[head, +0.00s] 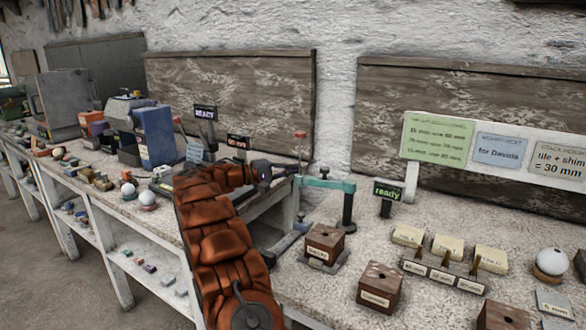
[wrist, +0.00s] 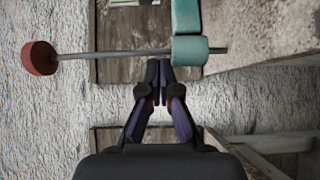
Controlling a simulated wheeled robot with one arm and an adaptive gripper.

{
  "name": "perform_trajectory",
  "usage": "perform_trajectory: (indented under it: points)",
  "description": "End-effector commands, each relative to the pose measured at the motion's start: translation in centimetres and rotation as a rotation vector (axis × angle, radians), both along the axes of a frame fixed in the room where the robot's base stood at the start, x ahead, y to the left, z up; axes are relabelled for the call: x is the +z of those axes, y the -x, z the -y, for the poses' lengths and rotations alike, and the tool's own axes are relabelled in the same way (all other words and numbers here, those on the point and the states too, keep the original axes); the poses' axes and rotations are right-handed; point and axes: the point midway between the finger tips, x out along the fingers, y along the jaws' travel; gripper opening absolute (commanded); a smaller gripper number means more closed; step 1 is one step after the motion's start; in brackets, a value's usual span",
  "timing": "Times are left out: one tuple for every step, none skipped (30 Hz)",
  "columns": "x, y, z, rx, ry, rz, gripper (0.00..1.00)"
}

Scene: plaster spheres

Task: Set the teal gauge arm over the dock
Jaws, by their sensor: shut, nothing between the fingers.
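The teal gauge arm (head: 325,184) reaches left from a dark upright post (head: 347,210) on the bench. A thin rod (wrist: 110,54) with a red knob (head: 300,134) passes vertically through its left end. In the wrist view the teal arm (wrist: 188,50) is at the top, with the red knob (wrist: 39,58) at left. My gripper (head: 290,168) is shut and empty, its fingertips (wrist: 160,68) beside the rod close to the teal end; I cannot tell whether they touch. A wooden block (head: 324,240) stands on a grey plate (head: 318,263) below the arm's right part; I cannot tell whether this plate is the dock.
A green "ready" display (head: 387,192) stands right of the post. Another wooden block (head: 379,288) is in front, and a labelled rack (head: 443,271) with pale blocks is at right. A white sphere (head: 552,261) sits far right. The left bench is crowded around a blue box (head: 155,135).

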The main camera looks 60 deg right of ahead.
Motion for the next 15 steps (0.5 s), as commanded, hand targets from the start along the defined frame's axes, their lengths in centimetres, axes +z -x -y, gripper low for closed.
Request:
perform_trajectory:
  points:
    - [0.10, 0.11, -0.21, 0.001, 0.001, 0.001, 0.00]
    - [0.12, 0.18, -0.31, 0.001, 0.001, 0.002, 0.00]
    - [0.11, 0.26, -0.40, 0.000, 0.001, 0.002, 0.00]
    - [0.11, 0.31, -0.46, 0.000, 0.001, 0.002, 0.00]
    - [0.10, 0.35, -0.51, 0.000, 0.001, 0.002, 0.00]
    - [0.09, 0.39, -0.56, 0.000, 0.001, 0.001, 0.00]
    - [0.08, 0.41, -0.59, 0.000, 0.001, 0.001, 0.00]
    - [0.06, 0.42, -0.61, 0.000, 0.001, 0.001, 0.00]
    - [0.05, 0.44, -0.63, 0.000, 0.001, 0.001, 0.00]
    - [0.05, 0.44, -0.63, 0.000, 0.001, 0.001, 0.00]
    - [0.04, 0.44, -0.63, 0.000, 0.000, 0.000, 0.00]
    - [0.03, 0.44, -0.63, 0.000, 0.001, 0.001, 0.00]
    - [0.04, 0.43, -0.62, 0.000, 0.001, 0.001, 0.00]
    - [0.03, 0.43, -0.62, 0.000, 0.001, 0.001, 0.00]
    - [0.04, 0.42, -0.63, 0.000, 0.001, 0.001, 0.00]
